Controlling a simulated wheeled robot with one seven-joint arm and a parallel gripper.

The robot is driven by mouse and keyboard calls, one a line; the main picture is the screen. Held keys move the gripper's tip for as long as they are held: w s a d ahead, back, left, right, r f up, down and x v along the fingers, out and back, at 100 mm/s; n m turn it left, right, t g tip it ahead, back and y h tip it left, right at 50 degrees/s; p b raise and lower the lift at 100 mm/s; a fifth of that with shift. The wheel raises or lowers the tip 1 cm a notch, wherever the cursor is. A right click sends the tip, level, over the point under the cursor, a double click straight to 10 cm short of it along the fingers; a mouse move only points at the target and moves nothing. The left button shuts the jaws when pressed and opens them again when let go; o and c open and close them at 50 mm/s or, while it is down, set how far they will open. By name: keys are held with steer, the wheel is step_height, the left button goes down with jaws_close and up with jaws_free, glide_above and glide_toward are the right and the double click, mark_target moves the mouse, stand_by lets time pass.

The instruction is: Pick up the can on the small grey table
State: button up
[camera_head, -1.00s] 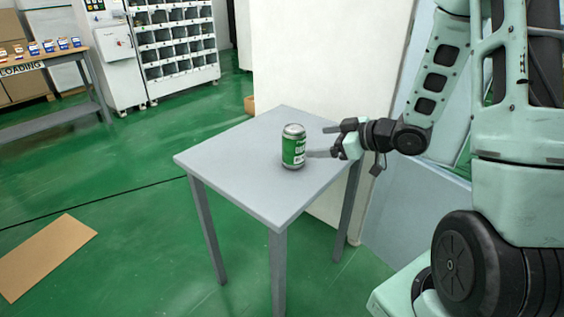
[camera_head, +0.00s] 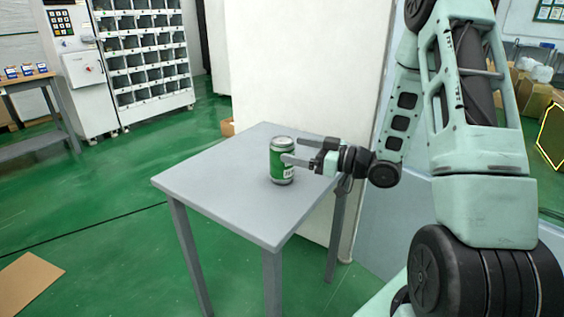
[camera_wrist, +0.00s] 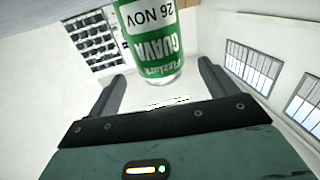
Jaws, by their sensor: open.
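A green and silver can (camera_head: 276,172) stands upright on the small grey table (camera_head: 215,185), near its right back part. My gripper (camera_head: 291,150) is open and roughly level, reaching in from the right at can height. One finger overlaps the can's right side in the head view; I cannot tell if it touches. In the wrist view the can (camera_wrist: 150,42) appears upside down, with "GUAVA" and "26 NOV" on its label. It lies between the two finger tips of my gripper (camera_wrist: 162,72) or just beyond them.
A white panel (camera_head: 310,80) stands close behind the table. Grey shelving with bins (camera_head: 145,60) and a white machine (camera_head: 80,60) are at the back left. A flat cardboard sheet (camera_head: 28,282) lies on the green floor, which is otherwise open at the left.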

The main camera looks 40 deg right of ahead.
mark_target(276, 145)
steer(key=shift+x, duration=3.4)
steer(key=c, duration=1.3)
